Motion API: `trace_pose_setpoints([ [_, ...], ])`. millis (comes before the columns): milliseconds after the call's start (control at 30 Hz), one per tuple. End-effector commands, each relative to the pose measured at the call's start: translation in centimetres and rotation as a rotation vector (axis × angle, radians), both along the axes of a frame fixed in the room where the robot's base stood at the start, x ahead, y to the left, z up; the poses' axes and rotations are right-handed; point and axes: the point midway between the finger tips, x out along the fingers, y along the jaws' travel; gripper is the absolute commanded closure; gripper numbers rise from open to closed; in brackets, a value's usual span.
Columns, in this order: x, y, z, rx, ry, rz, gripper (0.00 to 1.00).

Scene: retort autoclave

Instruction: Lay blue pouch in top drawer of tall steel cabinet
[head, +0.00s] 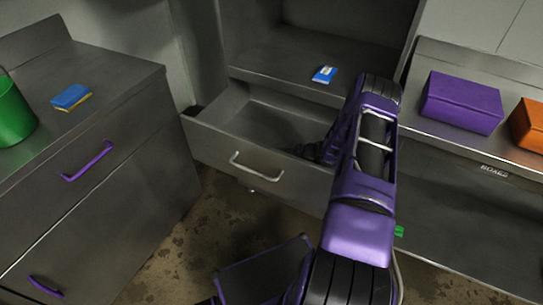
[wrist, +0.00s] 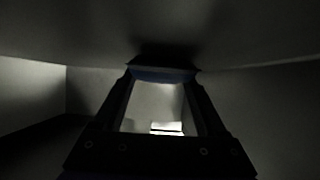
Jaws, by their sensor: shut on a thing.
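The tall steel cabinet (head: 284,52) stands at the back centre, with an open compartment above its top drawer (head: 215,152), which is pulled out. My gripper (head: 308,151) is down inside the drawer at its right side, dark and partly hidden by my arm. In the wrist view my gripper (wrist: 162,76) has a blue strip between its fingertips, apparently the edge of the blue pouch (wrist: 160,74). The rest of the pouch is too dark to make out, as is whether it touches the drawer floor.
A small blue-and-white packet (head: 325,74) lies on the shelf above the drawer. A purple box (head: 461,102) and an orange box (head: 529,124) stand on the right counter. The drawer's left part looks empty.

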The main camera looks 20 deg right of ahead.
Motion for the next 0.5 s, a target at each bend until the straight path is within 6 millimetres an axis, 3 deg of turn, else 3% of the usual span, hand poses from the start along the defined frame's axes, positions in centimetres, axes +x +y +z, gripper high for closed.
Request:
trace_pose_setpoints([
  [33, 0.01, 0.02, -0.34, 0.0, 0.0, 0.0, 0.85],
  [67, 0.0, 0.0, -0.21, 0.0, 0.0, 0.0, 0.22],
  [100, 0.0, 0.0, -0.16, 0.0, 0.0, 0.0, 0.15],
  [200, -0.02, 0.01, -0.16, 0.0, 0.0, 0.0, 0.0],
  [500, -0.02, 0.01, 0.29, 0.001, 0.001, 0.0, 0.0],
])
